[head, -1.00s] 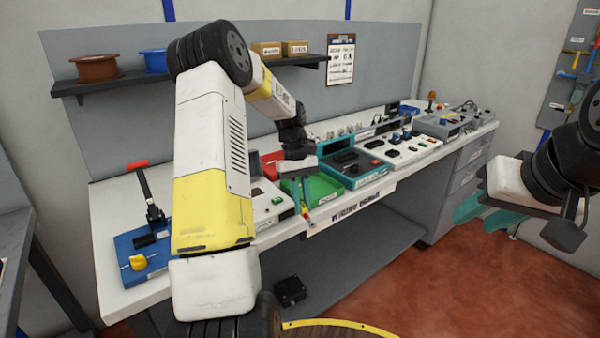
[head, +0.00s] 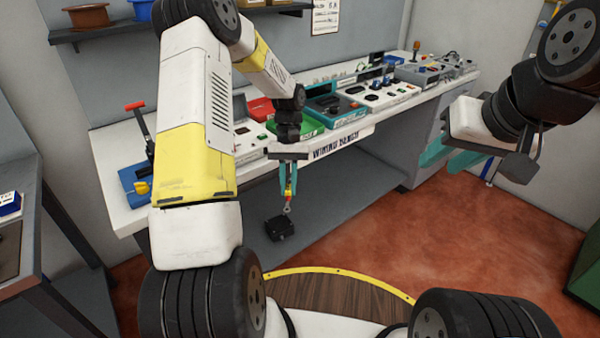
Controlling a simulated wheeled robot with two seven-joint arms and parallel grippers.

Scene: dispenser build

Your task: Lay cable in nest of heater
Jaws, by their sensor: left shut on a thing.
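My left gripper (head: 287,180) hangs in front of the bench's front edge, teal fingers pointing down. It is shut on a short cable (head: 288,190) with red and yellow parts and a ring-shaped metal end hanging below the fingers. Which device is the heater I cannot tell. A teal-framed unit with a dark top (head: 337,108) and white control boxes (head: 385,98) stand along the bench behind the gripper. My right gripper (head: 447,158) is at the right, away from the bench top, with teal fingers seen from the side; its opening is unclear.
The long white bench (head: 118,190) carries a green tray (head: 310,128), a red bin (head: 260,109) and a blue lever device (head: 135,182) at the left. A black box (head: 281,228) lies below the bench. The red floor in front is clear.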

